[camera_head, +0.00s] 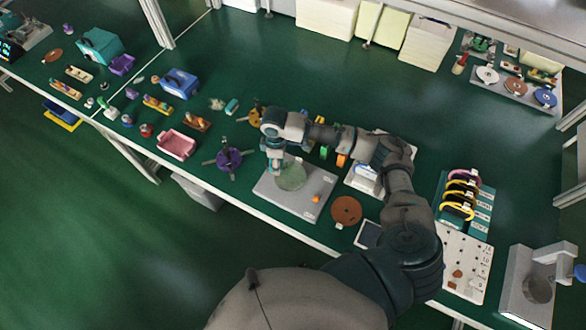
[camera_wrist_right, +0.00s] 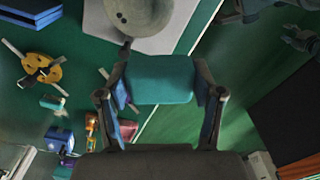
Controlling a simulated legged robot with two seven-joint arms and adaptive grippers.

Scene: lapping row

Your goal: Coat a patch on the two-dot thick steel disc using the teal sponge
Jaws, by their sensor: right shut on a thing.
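My right gripper (camera_head: 276,162) is shut on the teal sponge (camera_wrist_right: 160,78), which sits between its two fingers in the wrist view. The thick steel disc (camera_wrist_right: 150,20) is at the top of the wrist view, with two dark dots on it. In the head view the disc (camera_head: 292,177) looks round and grey-green and lies on a grey plate (camera_head: 268,190). The gripper is over the disc's left side in the head view; I cannot tell whether the sponge touches the disc. The sponge is mostly hidden in the head view. My left gripper is not in view.
A purple hub with arms (camera_head: 229,159) stands left of the plate, near a pink bin (camera_head: 177,145). A brown disc (camera_head: 346,210) lies right of the plate. A small orange thing (camera_head: 316,199) is on the plate's right part.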

